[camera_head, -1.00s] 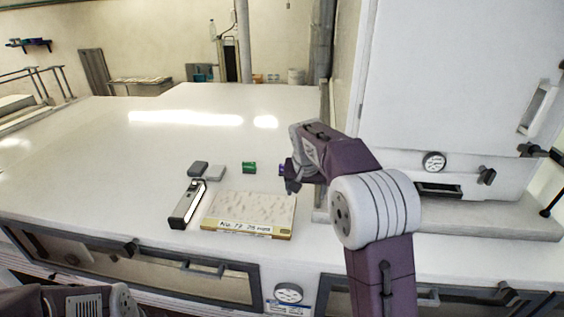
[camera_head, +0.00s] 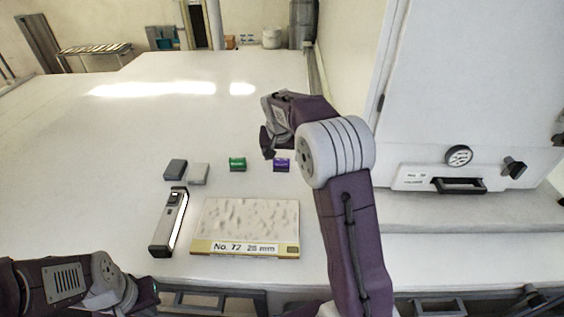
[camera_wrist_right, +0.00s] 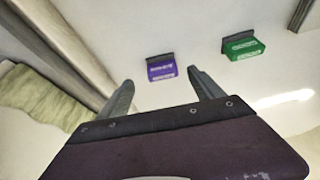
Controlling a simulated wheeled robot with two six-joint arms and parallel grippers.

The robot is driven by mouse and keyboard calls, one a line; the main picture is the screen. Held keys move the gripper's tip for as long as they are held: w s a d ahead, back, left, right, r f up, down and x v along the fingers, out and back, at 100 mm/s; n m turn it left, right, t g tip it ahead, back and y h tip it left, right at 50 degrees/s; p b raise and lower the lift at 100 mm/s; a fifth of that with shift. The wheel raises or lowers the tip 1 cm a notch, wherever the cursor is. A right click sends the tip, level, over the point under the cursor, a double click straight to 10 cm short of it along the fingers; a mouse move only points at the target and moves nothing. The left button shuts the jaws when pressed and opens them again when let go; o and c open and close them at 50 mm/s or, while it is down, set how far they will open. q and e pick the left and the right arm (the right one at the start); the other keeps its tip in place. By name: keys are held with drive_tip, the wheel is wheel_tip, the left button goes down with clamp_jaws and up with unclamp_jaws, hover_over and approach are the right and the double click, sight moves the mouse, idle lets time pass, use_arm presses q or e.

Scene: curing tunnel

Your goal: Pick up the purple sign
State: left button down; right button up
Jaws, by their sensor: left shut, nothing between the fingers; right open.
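The purple sign (camera_head: 282,165), a small block with pale lettering, stands on the white surface right of the green sign. It also shows in the right wrist view (camera_wrist_right: 161,69), just beyond and between my right fingertips, apart from them. My right gripper (camera_head: 267,140) is open and empty; in the head view it appears just behind and left of the purple sign. Both fingers show in the right wrist view (camera_wrist_right: 160,80). My left gripper (camera_head: 146,292) is shut and empty at the lower left, far from the sign.
A green sign (camera_head: 237,164) and two grey blocks (camera_head: 175,169) (camera_head: 198,174) stand left of the purple sign. In front are a speckled slab (camera_head: 247,219) and a handheld tool (camera_head: 168,224). A white cabinet (camera_head: 470,90) rises on the right. The surface behind is clear.

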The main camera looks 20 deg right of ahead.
sight(281, 160)
drive_tip(key=w+f+p, duration=0.1)
drive_tip(key=f+p, duration=0.1)
drive_tip(key=w+d+f+p, duration=0.1)
drive_tip(key=w+f+p, duration=0.1)
drive_tip(key=shift+w+f, duration=0.2)
drive_tip(key=shift+f, duration=0.05)
drive_tip(key=shift+d+f, duration=0.1)
drive_tip(key=shift+f, duration=0.2)
drive_tip(key=shift+s, duration=0.3)
drive_tip(key=c, duration=0.3)
drive_tip(key=shift+w, duration=0.15)
drive_tip(key=c, duration=1.1)
use_arm(q)
drive_tip(key=r, duration=0.1)
drive_tip(key=w+r, duration=0.1)
drive_tip(key=r, duration=0.1)
drive_tip(key=shift+r, duration=0.25)
use_arm(e)
drive_tip(key=shift+c, duration=0.2)
